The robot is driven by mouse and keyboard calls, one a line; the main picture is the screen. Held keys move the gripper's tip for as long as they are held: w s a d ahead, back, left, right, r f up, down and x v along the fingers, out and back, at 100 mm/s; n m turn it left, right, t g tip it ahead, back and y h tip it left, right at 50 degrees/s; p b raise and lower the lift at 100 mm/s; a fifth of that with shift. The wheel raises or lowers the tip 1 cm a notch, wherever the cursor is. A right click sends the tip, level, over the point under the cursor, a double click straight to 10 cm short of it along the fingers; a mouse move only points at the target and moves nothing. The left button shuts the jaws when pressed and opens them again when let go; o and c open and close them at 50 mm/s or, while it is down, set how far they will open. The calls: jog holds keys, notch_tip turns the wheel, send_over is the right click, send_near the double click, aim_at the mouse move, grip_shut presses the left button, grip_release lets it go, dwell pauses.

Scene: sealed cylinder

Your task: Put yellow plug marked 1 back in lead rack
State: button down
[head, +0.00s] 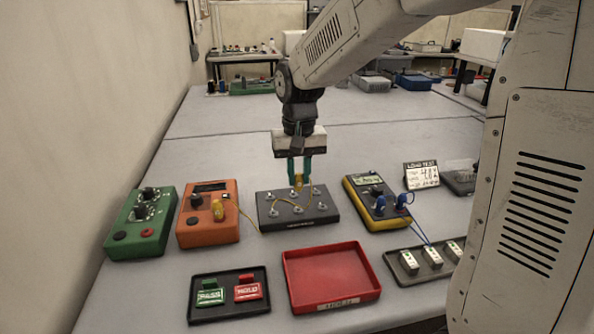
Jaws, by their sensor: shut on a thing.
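My gripper (299,178) points down over the dark terminal box (268,212), its teal fingers shut on a yellow plug (299,183). I cannot read a mark on this plug. The plug is just above or at the box's back terminals; I cannot tell whether it touches one. A yellow lead (280,202) loops over the box. A second yellow plug (218,209) stands in the front of the orange instrument (193,233), with a yellow lead running from it toward the box. I cannot tell for sure which thing is the lead rack.
A green instrument (133,234) stands at left. A yellow meter (366,198) with blue plugs (404,200) stands right of the box. In front are an empty red tray (330,262), a black tray (230,314) with green and red tags, and a dark tray (418,275) with white blocks.

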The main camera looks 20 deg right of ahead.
aim_at(298, 190)
jog(key=shift+f, duration=0.15)
jog(key=shift+a+f, duration=0.1)
jog(key=shift+f, duration=2.65)
jog(key=shift+s, duration=0.15)
jog(key=c, duration=1.2)
grip_release()
